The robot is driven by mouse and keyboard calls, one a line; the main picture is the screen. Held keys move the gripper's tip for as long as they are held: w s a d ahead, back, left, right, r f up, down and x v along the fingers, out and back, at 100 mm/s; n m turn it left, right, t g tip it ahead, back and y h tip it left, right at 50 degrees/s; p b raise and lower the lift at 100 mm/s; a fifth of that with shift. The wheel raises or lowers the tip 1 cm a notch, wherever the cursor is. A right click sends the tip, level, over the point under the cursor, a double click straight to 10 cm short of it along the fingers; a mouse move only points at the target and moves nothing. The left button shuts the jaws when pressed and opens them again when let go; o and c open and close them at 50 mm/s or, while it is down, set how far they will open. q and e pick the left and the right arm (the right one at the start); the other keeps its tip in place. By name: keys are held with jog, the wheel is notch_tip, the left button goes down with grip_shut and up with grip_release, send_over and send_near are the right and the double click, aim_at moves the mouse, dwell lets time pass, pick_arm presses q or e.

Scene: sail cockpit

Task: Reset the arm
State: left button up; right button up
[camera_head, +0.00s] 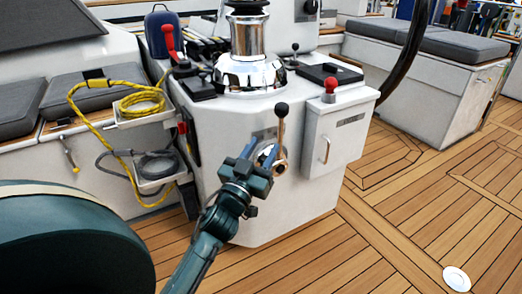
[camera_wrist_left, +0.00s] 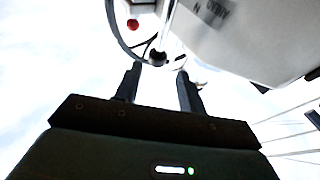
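My left gripper (camera_head: 260,152) is in front of the white pedestal (camera_head: 230,210), its fingers pointing at the lever's round chrome base. The lever (camera_head: 280,128) has a metal shaft and black knob and stands nearly upright, just right of the fingers. In the left wrist view the left gripper (camera_wrist_left: 160,78) has its two dark fingers spread with an empty gap. A dark round knob (camera_wrist_left: 157,57) shows just past the fingertips, near the gap. I cannot tell whether a finger touches the lever. My right gripper is not in view.
A white box (camera_head: 335,130) with a handle and a red knob (camera_head: 330,85) is right of the lever. A chrome winch (camera_head: 248,70) tops the pedestal. A yellow rope (camera_head: 140,100) hangs at the left. The teak deck (camera_head: 400,220) is mostly clear at the right.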

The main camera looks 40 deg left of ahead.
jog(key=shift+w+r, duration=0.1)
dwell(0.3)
pick_arm(q)
jog(key=s+d+m+g+h, duration=0.2)
jog(key=s+d+m+h, duration=0.2)
jog(key=s+d+h, duration=0.6)
jog(key=s+d+m+g+h, duration=0.1)
jog(key=s+d+m+h, duration=0.45)
jog(key=d, duration=0.85)
jog(key=s+a+r+n+g+y+p, duration=0.1)
jog(key=a+r+n+g+y+p, duration=0.1)
jog(key=p, duration=1.7)
jog(key=s+a+r+n+g+y+p, duration=0.2)
jog(key=r+g+y+p, duration=0.3)
jog(key=p, duration=1.4)
notch_tip(320, 180, up, 4)
jog(key=shift+s+a+r+n+g+y, duration=0.1)
jog(key=shift+s+a+n+g+y, duration=0.15)
jog(key=shift+a+n+y, duration=0.45)
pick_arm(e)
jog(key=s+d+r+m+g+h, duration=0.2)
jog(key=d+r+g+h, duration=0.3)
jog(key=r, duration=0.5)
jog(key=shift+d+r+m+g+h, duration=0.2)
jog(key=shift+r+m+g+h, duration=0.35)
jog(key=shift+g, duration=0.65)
pick_arm(q)
jog(key=shift+d, duration=0.2)
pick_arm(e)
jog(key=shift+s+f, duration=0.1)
